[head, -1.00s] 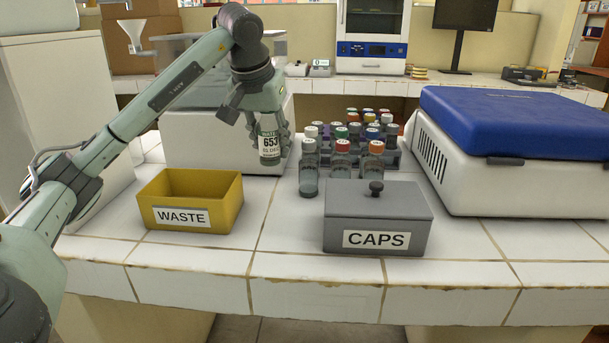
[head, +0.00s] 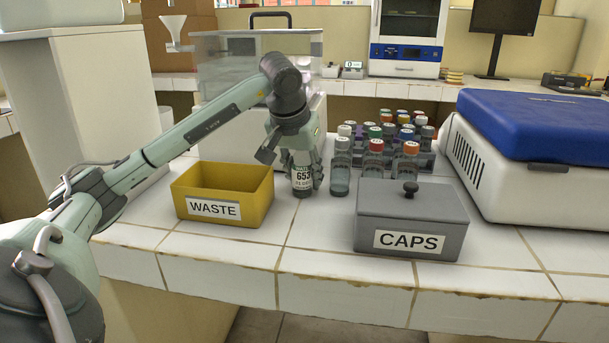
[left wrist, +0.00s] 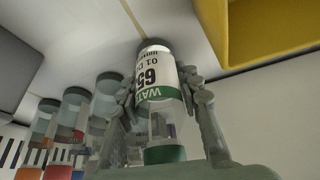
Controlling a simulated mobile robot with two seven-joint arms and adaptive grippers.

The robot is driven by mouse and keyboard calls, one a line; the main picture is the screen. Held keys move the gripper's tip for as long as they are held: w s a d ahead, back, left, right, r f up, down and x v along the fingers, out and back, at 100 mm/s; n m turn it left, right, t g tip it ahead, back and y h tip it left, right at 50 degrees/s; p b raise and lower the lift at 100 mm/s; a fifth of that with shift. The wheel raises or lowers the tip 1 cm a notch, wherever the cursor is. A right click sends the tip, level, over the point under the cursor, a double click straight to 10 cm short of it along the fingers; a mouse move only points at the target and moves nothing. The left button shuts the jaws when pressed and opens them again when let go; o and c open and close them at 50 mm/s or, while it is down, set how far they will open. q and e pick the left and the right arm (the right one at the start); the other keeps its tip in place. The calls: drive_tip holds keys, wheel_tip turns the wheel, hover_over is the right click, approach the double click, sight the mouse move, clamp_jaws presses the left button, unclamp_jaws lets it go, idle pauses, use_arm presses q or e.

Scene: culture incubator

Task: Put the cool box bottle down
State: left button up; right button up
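The bottle (head: 302,180) has a white label reading 653 and is upright between the yellow waste box and the other bottles. My left gripper (head: 300,172) is around it from above, with its fingers close against its sides. In the left wrist view the bottle (left wrist: 158,82) shows its green-edged label and green cap, between the two fingers (left wrist: 163,95). Its base is at or just above the counter; I cannot tell whether it touches. My right gripper is not in view.
The yellow waste box (head: 222,209) stands left of the bottle. The grey caps box (head: 411,220) is at the front right. A clear bottle (head: 340,168) stands close on the right, with several capped bottles behind. A blue-lidded white case (head: 530,150) is farther right.

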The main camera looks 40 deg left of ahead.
use_arm(q)
drive_tip(key=o, duration=0.3)
